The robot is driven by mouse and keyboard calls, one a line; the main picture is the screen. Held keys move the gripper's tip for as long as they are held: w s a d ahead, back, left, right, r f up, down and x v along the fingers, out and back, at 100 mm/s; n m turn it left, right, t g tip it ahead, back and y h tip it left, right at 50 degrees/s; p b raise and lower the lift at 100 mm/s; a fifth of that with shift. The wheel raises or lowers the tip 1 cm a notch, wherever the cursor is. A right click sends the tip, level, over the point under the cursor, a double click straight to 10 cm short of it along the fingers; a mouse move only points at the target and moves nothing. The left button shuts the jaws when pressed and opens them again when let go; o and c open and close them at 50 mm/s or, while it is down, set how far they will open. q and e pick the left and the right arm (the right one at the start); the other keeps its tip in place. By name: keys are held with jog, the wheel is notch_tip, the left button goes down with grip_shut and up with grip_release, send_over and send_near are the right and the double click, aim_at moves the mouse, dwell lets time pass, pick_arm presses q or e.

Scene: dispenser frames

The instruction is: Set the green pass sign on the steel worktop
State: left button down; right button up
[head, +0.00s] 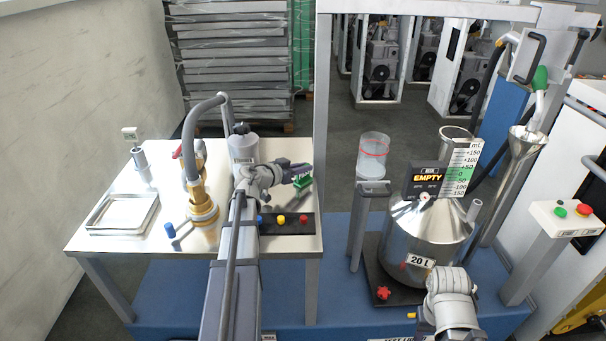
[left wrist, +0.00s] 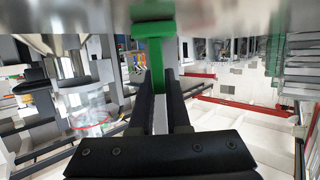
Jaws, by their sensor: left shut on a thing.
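The green pass sign (head: 303,183) is in my left gripper, over the right part of the pale worktop (head: 150,240) in the head view. My left gripper (head: 294,176) is shut on it. In the left wrist view the sign's green stem (left wrist: 154,62) stands between the two dark fingers (left wrist: 160,100), with its wider part at the top edge. I cannot tell whether the sign touches the worktop. My right arm shows at the lower right of the head view, but its gripper does not show.
A black strip with blue, yellow and red buttons (head: 281,219) lies near the worktop's front right edge. A brass fitting (head: 202,205) and a shallow tray (head: 122,213) stand to the left. A steel 20 L vessel (head: 425,235) stands right of the table.

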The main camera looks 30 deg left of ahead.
pick_arm(q)
jog(key=shift+f, duration=0.2)
jog(key=c, duration=0.9)
grip_release()
jog(key=shift+r, duration=0.1)
jog(key=shift+r, duration=0.2)
jog(key=p+v, duration=0.3)
jog(key=v, duration=0.9)
jog(key=shift+p, duration=0.4)
